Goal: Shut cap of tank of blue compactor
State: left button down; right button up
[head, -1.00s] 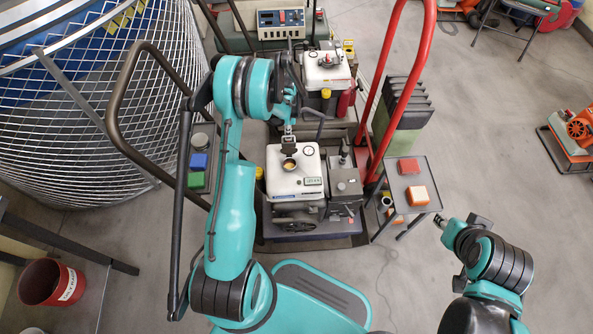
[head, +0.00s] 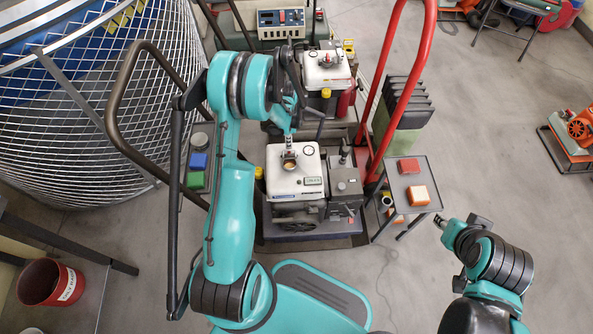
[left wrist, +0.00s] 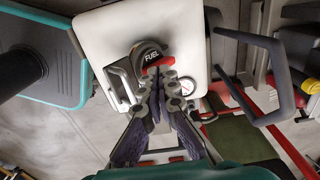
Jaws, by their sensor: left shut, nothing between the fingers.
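The compactor with a blue label (head: 284,198) stands in the middle of the head view, with a white tank (head: 312,170) on top. A round filler mouth (head: 289,166) with a tan inside shows on the tank. In the left wrist view, a dark round cap marked FUEL (left wrist: 150,54) sits over the white tank (left wrist: 103,32), with a red part beside it. I cannot tell its exact tilt. My left gripper (head: 290,149) is shut and empty; its fingertips (left wrist: 162,76) are close to the cap, contact unclear. My right gripper (head: 442,221) is far to the right, its fingers unclear.
A second machine with a white tank (head: 327,72) stands behind. A red tubular handle (head: 424,70) rises at the right. A small side table (head: 424,173) holds red and orange blocks. A dark looped handle (left wrist: 262,85) is right of the tank in the wrist view.

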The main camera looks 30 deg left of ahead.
pick_arm(q)
jog(key=shift+s+d+r, duration=0.15)
jog(key=shift+s+d, duration=0.2)
jog(key=shift+s, duration=0.25)
jog(key=shift+s+d+r, duration=0.1)
jog(key=shift+s+d, duration=0.25)
jog(key=shift+s, duration=0.2)
jog(key=shift+s+d+f, duration=0.3)
jog(key=shift+s+d, duration=0.25)
jog(key=shift+s, duration=0.3)
jog(key=shift+s+d+f, duration=0.3)
jog(key=shift+s+d, duration=0.2)
jog(key=shift+s, duration=0.35)
jog(key=shift+r, duration=0.1)
notch_tip(320, 180, up, 8)
jog(key=p, duration=0.5)
